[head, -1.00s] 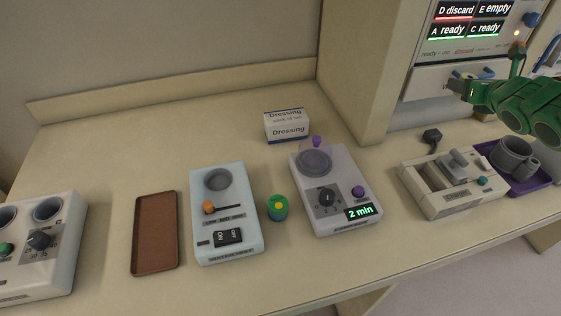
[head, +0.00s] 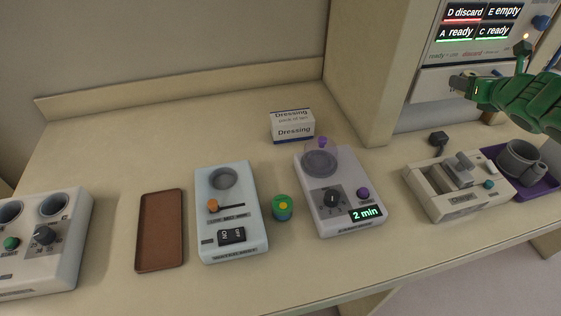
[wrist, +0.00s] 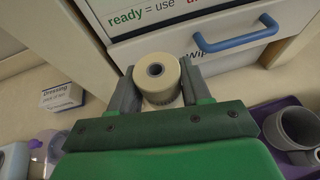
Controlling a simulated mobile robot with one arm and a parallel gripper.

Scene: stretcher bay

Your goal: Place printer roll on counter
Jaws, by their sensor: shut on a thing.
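My gripper (head: 470,84) is at the upper right in the head view, in front of the cabinet and above the counter. In the wrist view the gripper (wrist: 157,88) is shut on the printer roll (wrist: 157,69), a cream roll with a dark core hole, held between the two grey fingers. In the head view the roll is hard to make out at the gripper's tip. The counter (head: 110,135) is a beige surface below, with bare room at the back left and along the front.
A dressing box (head: 293,127), a device reading 2 min (head: 345,215), a pale blue switch device (head: 230,190), a green-blue round container (head: 282,212), a brown tray (head: 160,230), a printer-like device (head: 440,195) and a purple tray with cups (head: 545,190) occupy the counter. A blue-handled drawer (wrist: 185,45) is close behind the roll.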

